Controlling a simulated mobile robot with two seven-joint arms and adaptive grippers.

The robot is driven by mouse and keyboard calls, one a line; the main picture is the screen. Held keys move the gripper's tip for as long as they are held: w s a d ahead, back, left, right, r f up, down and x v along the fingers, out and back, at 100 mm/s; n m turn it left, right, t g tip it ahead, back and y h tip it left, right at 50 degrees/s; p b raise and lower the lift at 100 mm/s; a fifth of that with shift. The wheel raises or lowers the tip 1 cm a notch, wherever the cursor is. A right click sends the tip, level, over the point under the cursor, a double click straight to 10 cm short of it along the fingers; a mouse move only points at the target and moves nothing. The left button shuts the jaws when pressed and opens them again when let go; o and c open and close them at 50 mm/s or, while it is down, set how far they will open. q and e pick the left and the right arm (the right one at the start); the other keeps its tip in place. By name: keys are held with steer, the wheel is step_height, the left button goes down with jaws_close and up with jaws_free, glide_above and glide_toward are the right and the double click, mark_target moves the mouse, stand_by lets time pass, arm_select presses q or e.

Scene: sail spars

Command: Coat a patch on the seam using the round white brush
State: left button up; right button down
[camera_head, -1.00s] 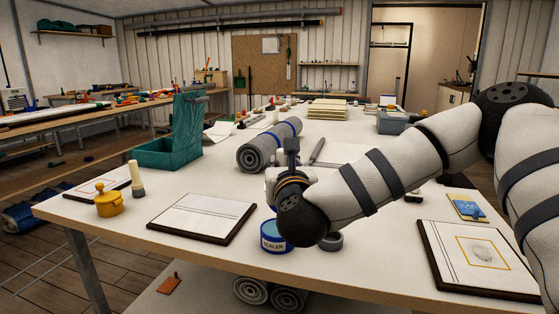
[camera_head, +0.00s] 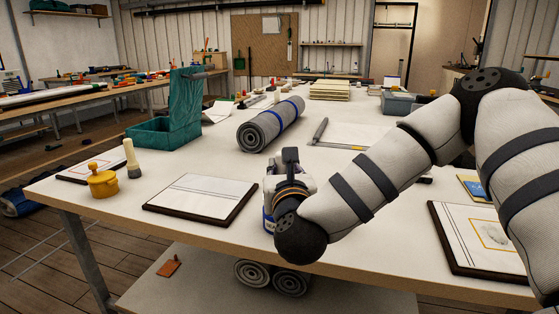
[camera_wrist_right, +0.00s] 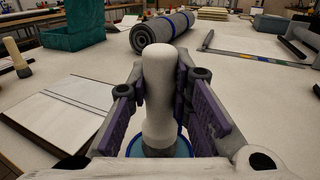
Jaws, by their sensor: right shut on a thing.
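My right gripper (camera_wrist_right: 160,92) is shut on a brush with a rounded white handle (camera_wrist_right: 159,75). The brush stands upright over a blue-rimmed sealer tin (camera_wrist_right: 187,146); its lower end is at the tin's opening, and whether it touches the sealer is hidden. In the head view my right arm hides most of the tin (camera_head: 268,222). A white panel with a dark edge and a double seam line (camera_head: 200,198) lies left of the tin and also shows in the wrist view (camera_wrist_right: 60,112). My left gripper is not in view.
A yellow pot (camera_head: 102,182) and another pale-handled brush (camera_head: 132,160) stand on the left. A teal bin (camera_head: 165,137) and a grey roll (camera_head: 270,127) lie behind. At right, another panel (camera_head: 465,232) bears a yellow-outlined square. The table's front edge is close.

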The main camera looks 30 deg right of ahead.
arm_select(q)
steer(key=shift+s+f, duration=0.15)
arm_select(e)
steer(key=shift+f, duration=0.45)
stand_by(0.8)
stand_by(0.4)
